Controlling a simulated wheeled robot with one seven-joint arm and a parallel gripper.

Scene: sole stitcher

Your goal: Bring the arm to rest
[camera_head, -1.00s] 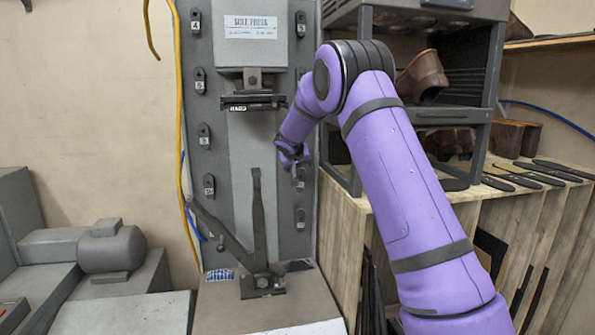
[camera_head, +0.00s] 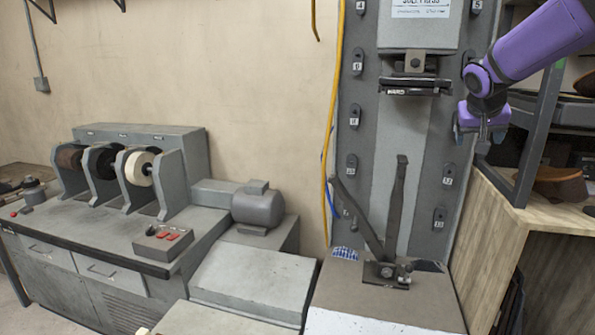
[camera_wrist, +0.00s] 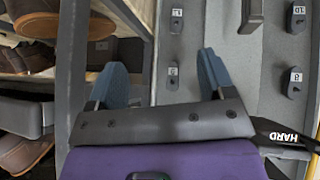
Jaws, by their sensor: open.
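My gripper (camera_head: 481,134) hangs from the purple arm at the upper right of the head view, beside the right edge of the grey sole press (camera_head: 410,130). In the wrist view my gripper (camera_wrist: 160,82) shows two blue fingers spread apart with nothing between them. The fingers point toward the press's grey panel (camera_wrist: 222,28) with its numbered black fittings. The pressing pad marked HARD (camera_head: 416,88) is left of my gripper in the head view and at the lower right of the wrist view (camera_wrist: 284,137).
A shoe rack (camera_head: 541,130) and a wooden bench (camera_head: 535,215) stand close on the right. Shoes (camera_wrist: 40,55) sit on its shelves. A grinding machine with wheels (camera_head: 138,168) stands at the left. A yellow hose (camera_head: 334,120) runs down the press's left side. Bare wall lies between.

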